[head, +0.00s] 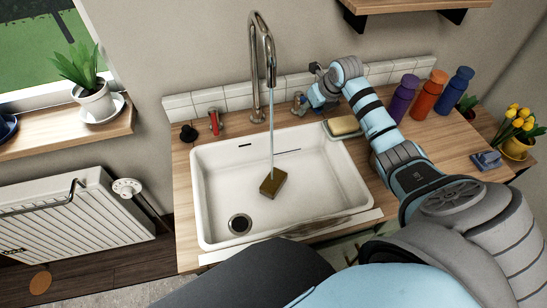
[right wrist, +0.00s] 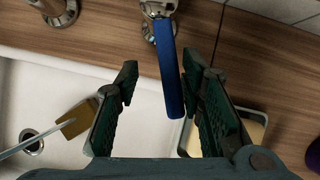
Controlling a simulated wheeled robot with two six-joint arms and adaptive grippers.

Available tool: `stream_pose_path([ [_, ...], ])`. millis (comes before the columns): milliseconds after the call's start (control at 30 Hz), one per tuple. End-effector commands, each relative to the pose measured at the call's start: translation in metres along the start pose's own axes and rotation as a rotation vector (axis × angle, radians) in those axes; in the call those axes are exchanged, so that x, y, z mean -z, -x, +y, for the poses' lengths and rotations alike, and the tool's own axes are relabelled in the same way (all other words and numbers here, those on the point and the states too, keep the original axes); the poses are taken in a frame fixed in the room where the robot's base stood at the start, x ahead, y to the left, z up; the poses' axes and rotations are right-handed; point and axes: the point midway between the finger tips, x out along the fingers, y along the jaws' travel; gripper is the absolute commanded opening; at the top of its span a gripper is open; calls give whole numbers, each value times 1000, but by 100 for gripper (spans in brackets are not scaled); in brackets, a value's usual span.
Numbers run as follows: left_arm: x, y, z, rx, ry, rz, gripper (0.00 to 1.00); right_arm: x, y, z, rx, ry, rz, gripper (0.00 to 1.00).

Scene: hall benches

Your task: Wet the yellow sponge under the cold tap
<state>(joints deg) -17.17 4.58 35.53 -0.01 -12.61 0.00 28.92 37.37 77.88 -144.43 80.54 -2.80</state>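A brownish-yellow sponge (head: 273,181) lies on the floor of the white sink (head: 346,198); it also shows in the right wrist view (right wrist: 76,119). A thin stream of water runs from the tall chrome spout (head: 262,45) down onto it. The cold tap's blue lever (right wrist: 168,70) points out between the fingers of my right gripper (head: 313,97). The fingers are open, one on each side of the lever, with gaps; contact is not visible. In the head view the gripper partly hides this tap. My left gripper is not in view.
A red-handled tap (head: 214,122) and a black knob (head: 188,132) stand left of the spout. A pale yellow block (head: 344,125) sits in a dish right of the sink. Purple (head: 403,98), orange (head: 428,95) and blue (head: 455,90) bottles stand right of my arm. The drain (head: 240,224) is uncovered.

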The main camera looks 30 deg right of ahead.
Motion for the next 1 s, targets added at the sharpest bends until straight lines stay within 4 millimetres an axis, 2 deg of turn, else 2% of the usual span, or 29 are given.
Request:
stream_pose_path([
  [33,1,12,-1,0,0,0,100,-3,6,5,16,-33,0,35],
  [100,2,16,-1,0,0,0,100,-2,4,8,44,-83,1,35],
  [467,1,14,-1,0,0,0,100,0,0,10,61,-112,0,35],
  [667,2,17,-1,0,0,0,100,-5,-2,28,58,-111,0,35],
  [1000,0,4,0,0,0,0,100,-1,-2,16,-22,39,-1,35],
])
